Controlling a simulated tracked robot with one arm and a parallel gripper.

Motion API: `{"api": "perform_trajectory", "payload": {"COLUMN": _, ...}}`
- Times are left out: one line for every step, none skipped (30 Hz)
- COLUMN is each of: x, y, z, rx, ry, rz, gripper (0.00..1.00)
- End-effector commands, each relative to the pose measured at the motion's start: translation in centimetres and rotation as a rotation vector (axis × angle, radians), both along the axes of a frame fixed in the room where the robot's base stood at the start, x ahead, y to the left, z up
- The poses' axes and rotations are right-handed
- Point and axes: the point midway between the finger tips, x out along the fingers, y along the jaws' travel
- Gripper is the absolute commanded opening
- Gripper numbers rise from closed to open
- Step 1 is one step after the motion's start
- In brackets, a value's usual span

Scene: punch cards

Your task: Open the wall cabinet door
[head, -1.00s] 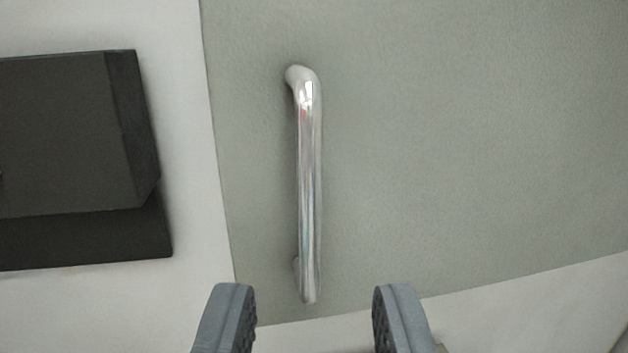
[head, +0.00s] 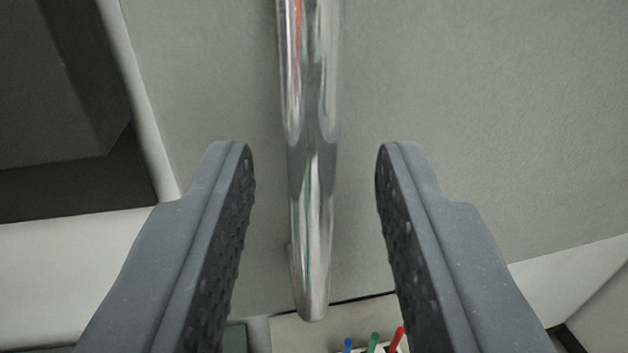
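The wall cabinet door (head: 480,110) is a grey-green panel filling most of the head view, and it looks shut. Its handle (head: 312,190) is a shiny chrome vertical bar in the middle; its top end is out of frame. My gripper (head: 314,160) is open, with one grey finger on each side of the handle's lower part. A gap shows between the bar and each finger, so neither finger appears to touch it.
Below the door, several coloured sticks, including a red one (head: 397,340), show at the bottom edge. White wall (head: 70,250) lies at lower left.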

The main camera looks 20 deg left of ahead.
Motion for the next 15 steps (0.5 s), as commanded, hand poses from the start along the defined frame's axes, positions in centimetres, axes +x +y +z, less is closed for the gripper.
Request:
{"api": "perform_trajectory", "payload": {"x": 0.00, "y": -0.01, "z": -0.02, "rx": 0.000, "ry": 0.000, "rz": 0.000, "gripper": 0.32}}
{"api": "perform_trajectory", "payload": {"x": 0.00, "y": -0.03, "z": -0.03, "rx": 0.000, "ry": 0.000, "rz": 0.000, "gripper": 0.32}}
{"api": "perform_trajectory", "payload": {"x": 0.00, "y": -0.03, "z": -0.04, "rx": 0.000, "ry": 0.000, "rz": 0.000, "gripper": 0.32}}
{"api": "perform_trajectory", "payload": {"x": 0.00, "y": -0.03, "z": -0.04, "rx": 0.000, "ry": 0.000, "rz": 0.000, "gripper": 0.29}}
{"api": "perform_trajectory", "payload": {"x": 0.00, "y": -0.03, "z": -0.04, "rx": 0.000, "ry": 0.000, "rz": 0.000, "gripper": 0.21}}
{"api": "perform_trajectory", "payload": {"x": 0.00, "y": -0.03, "z": -0.04, "rx": 0.000, "ry": 0.000, "rz": 0.000, "gripper": 0.10}}
{"api": "perform_trajectory", "payload": {"x": 0.01, "y": -0.04, "z": -0.05, "rx": 0.000, "ry": 0.000, "rz": -0.001, "gripper": 0.01}}
{"api": "perform_trajectory", "payload": {"x": 0.01, "y": -0.05, "z": -0.05, "rx": 0.000, "ry": 0.000, "rz": -0.001, "gripper": 0.00}}
{"api": "perform_trajectory", "payload": {"x": 0.00, "y": -0.05, "z": -0.05, "rx": 0.000, "ry": 0.000, "rz": -0.001, "gripper": 0.00}}
{"api": "perform_trajectory", "payload": {"x": 0.01, "y": -0.06, "z": -0.04, "rx": 0.000, "ry": 0.000, "rz": -0.001, "gripper": 0.00}}
{"api": "perform_trajectory", "payload": {"x": 0.09, "y": -0.97, "z": -0.11, "rx": 0.000, "ry": -0.001, "rz": -0.001, "gripper": 0.00}}
{"api": "perform_trajectory", "payload": {"x": 0.04, "y": -0.65, "z": -0.05, "rx": 0.001, "ry": 0.000, "rz": -0.002, "gripper": 0.00}}
{"api": "perform_trajectory", "payload": {"x": 0.02, "y": -0.55, "z": -0.05, "rx": 0.001, "ry": 0.000, "rz": -0.003, "gripper": 0.00}}
{"api": "perform_trajectory", "payload": {"x": 0.01, "y": -0.49, "z": -0.03, "rx": 0.001, "ry": 0.000, "rz": -0.003, "gripper": 0.00}}
{"api": "perform_trajectory", "payload": {"x": -0.01, "y": -0.45, "z": -0.04, "rx": 0.001, "ry": 0.000, "rz": -0.003, "gripper": 0.00}}
